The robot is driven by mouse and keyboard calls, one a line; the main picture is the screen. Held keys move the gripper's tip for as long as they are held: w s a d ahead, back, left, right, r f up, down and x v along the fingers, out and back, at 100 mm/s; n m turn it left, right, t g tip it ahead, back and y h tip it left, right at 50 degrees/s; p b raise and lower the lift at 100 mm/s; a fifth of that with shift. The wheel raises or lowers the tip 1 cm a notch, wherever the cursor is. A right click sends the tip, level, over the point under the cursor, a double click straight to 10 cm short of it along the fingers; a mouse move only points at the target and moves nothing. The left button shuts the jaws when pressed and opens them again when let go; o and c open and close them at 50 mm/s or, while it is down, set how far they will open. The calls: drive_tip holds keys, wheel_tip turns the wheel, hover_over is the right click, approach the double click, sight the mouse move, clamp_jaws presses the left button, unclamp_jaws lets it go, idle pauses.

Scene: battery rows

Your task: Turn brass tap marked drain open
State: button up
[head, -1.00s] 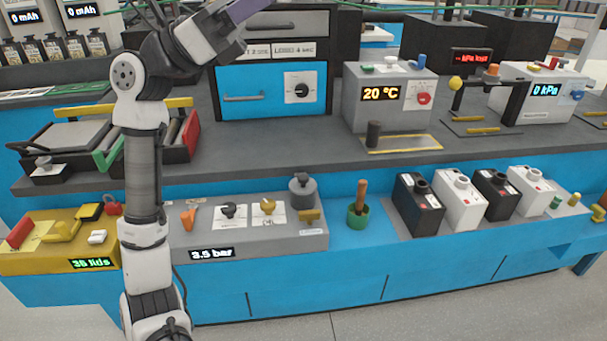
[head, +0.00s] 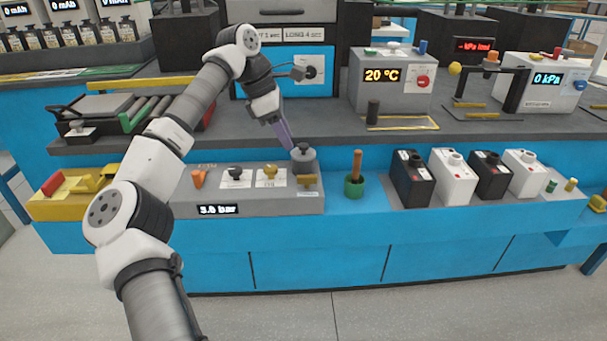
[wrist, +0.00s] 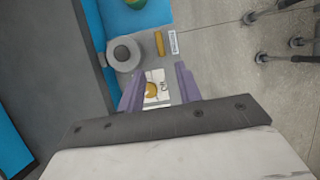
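A brass tap (head: 270,172) sits on a white card on the grey panel (head: 243,203); the card's lettering is too small to read. In the wrist view the brass tap (wrist: 152,90) shows between my fingers, partly beside the left one. My gripper (head: 287,140) reaches down above the panel, with its purple fingers pointing at the tap's area. In the wrist view my gripper (wrist: 160,88) has its two fingers apart, with nothing held. The fingers appear above the tap; contact cannot be told.
A grey round-topped cylinder (head: 303,158) and a brass bar (head: 306,180) stand right of the tap. A black tap (head: 235,172) and an orange lever (head: 198,179) stand left. A green pot (head: 354,188) is farther right. The dark shelf edge (head: 360,140) lies behind.

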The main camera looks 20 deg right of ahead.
sight(307, 176)
drive_tip(key=x, duration=1.1)
drive_tip(key=shift+s+d+f, duration=0.15)
drive_tip(key=shift+d+f, duration=0.1)
drive_tip(key=shift+f, duration=0.05)
drive_tip(key=shift+c, duration=0.2)
clamp_jaws()
